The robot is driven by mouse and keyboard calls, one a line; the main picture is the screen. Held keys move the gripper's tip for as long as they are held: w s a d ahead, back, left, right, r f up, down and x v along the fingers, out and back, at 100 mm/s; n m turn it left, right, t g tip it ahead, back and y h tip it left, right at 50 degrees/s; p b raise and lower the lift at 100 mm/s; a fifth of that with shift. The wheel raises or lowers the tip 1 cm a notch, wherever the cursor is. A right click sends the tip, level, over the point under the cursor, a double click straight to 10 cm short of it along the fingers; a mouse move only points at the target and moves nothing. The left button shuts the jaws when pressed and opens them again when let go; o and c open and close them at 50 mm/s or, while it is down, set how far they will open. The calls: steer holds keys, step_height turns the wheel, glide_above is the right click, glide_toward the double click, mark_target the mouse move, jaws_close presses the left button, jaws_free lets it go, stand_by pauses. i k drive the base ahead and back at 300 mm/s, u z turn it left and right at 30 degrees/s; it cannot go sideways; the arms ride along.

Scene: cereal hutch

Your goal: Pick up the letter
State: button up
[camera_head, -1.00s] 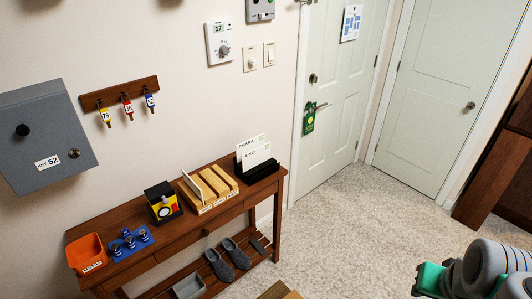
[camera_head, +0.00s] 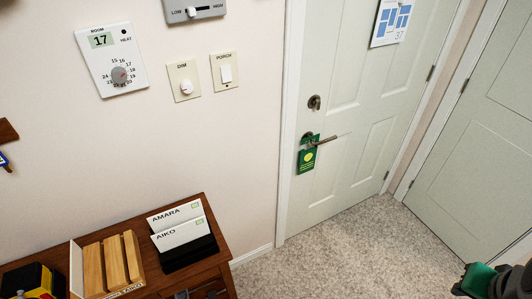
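Two white letters stand upright in a black holder (camera_head: 188,255) on the right end of the wooden table. The rear letter (camera_head: 174,214) reads AMARA and the front letter (camera_head: 182,234) reads AIKO. Each has a small green mark at its upper right. Their lower parts are hidden in the holder. Part of my arm's end, with a green piece, shows at the lower right edge. My gripper (camera_head: 476,280) is far to the right of the letters and mostly cut off, so its opening does not show.
A wooden slotted rack (camera_head: 108,262) with a white card at its left side stands left of the holder. A yellow and black box (camera_head: 35,281) is further left. Wall switches (camera_head: 184,81) and a thermostat (camera_head: 111,60) are above. Carpet (camera_head: 330,250) by the door (camera_head: 350,130) is clear.

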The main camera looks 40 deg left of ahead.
mark_target(172, 238)
steer(key=i, duration=1.7)
steer(key=u, duration=2.95)
steer(key=i, duration=1.05)
steer(key=u, duration=3.25)
steer(key=i, duration=0.5)
steer(key=z, duration=0.05)
